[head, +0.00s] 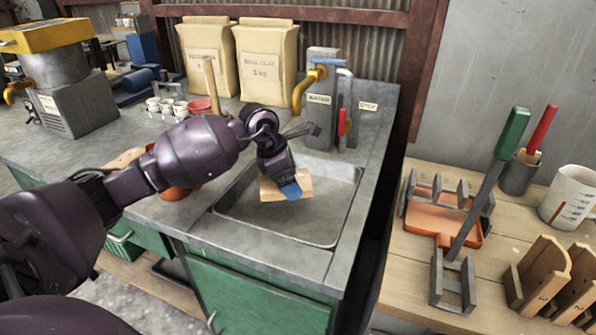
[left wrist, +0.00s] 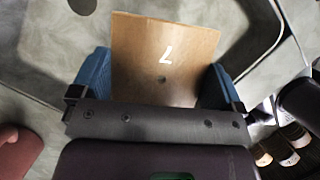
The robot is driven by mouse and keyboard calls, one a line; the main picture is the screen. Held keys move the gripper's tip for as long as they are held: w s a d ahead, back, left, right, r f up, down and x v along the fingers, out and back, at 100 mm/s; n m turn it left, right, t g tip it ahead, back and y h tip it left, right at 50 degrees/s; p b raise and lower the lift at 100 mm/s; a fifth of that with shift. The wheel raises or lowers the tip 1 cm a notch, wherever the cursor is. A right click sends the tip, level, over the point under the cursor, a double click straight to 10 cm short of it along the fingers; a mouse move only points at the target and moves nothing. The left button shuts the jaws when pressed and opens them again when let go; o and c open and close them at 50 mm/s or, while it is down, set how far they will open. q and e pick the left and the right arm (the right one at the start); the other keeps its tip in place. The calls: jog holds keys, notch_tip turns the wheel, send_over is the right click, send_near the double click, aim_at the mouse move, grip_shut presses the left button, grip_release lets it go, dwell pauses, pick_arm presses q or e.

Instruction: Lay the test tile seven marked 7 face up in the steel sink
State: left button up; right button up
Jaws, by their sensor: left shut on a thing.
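The tan tile (head: 270,190) is held over the basin of the steel sink (head: 335,170) in the head view. I cannot tell whether the tile touches the sink floor. My right gripper is not in view.
A water tap (head: 303,92) stands behind the sink, with two clay bags (head: 266,62) to its left. Small white cups (head: 166,105) and a red bowl (head: 199,106) stand on the counter. A wooden table (head: 400,265) at right holds racks, a green-handled tool (head: 513,133) and a measuring jug (head: 570,197).

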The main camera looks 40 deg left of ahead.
aim_at(296, 215)
pick_arm(q)
jog(key=shift+s+f, duration=0.15)
jog(key=shift+f, duration=0.05)
notch_tip(296, 215, down, 3)
jog(key=shift+r+b, duration=0.15)
jog(key=shift+b, duration=0.45)
notch_tip(296, 215, down, 2)
jog(key=shift+b, duration=0.4)
jog(key=shift+f+b, duration=0.65)
jog(key=shift+f, duration=1.2)
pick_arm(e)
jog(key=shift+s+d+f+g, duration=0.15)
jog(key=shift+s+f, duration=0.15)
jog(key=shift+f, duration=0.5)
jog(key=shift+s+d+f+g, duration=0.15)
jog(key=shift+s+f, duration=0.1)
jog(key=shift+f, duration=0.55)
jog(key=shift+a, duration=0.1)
pick_arm(q)
jog(key=o, duration=0.7)
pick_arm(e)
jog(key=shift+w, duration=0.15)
